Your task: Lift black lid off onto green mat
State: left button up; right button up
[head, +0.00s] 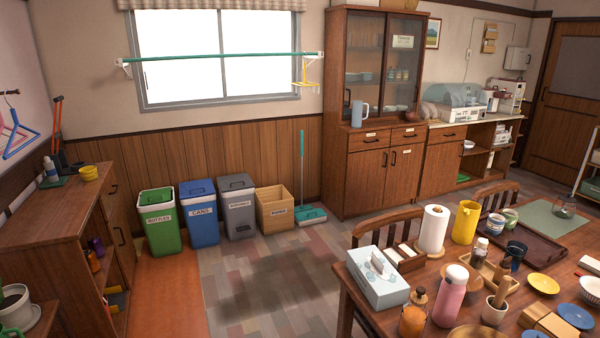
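A flat green mat (547,222) lies at the far right end of the dining table. A small clear glass vessel (564,207) stands at its right edge; whether it has a lid is too small to tell. A second, smaller dark green mat (57,182) lies on the left cabinet, with a white bottle (50,168) on it. I cannot make out a black lid for certain in this view. Neither of my grippers is in view.
The crowded dining table (350,283) fills the lower right, with chairs (388,222) at its far side. A dish dryer (452,95) with a teal dome stands on the back counter. Several bins (160,222) line the window wall. The middle floor is clear.

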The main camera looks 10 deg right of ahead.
aim_at(568, 198)
jog(key=i+u, duration=0.45)
jog(key=i, duration=1.25)
jog(key=i+z, duration=0.2)
jog(key=i, duration=0.4)
jog(key=i+z, duration=0.2)
jog(key=i, duration=0.4)
jog(key=i+j+z, duration=0.2)
jog(key=i, duration=0.4)
jog(key=i+l+z, duration=0.25)
jog(key=i+z, duration=1.15)
jog(key=i+j+z, duration=0.3)
jog(key=z, duration=0.2)
jog(key=i, duration=0.1)
